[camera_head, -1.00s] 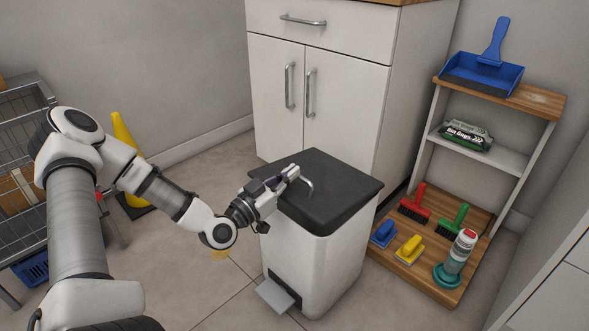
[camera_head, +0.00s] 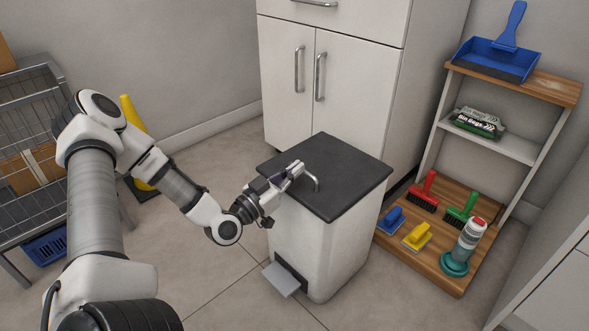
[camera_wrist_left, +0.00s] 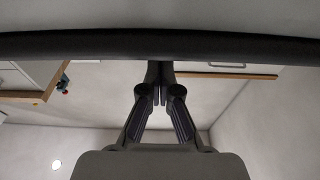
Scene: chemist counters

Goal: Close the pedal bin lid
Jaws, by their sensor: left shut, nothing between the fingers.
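The pedal bin (camera_head: 312,260) is white and stands on the floor in front of the cabinet. Its black lid (camera_head: 345,175) lies flat or nearly flat over the bin; I cannot tell whether it is fully seated. The grey pedal (camera_head: 281,279) sticks out low at the front. My left gripper (camera_head: 298,168) is shut and empty, with its fingertips at the lid's left side. A thin bent metal piece shows beside them. In the left wrist view, the shut fingers (camera_wrist_left: 160,80) meet a dark band, the lid's edge (camera_wrist_left: 80,46). My right gripper is not in view.
A white cabinet (camera_head: 360,85) stands behind the bin. To the right is a shelf unit with brushes and a bottle (camera_head: 470,240) on its bottom board (camera_head: 435,275). A wire trolley (camera_head: 35,120) and a yellow cone (camera_head: 133,115) are at left. The front floor is clear.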

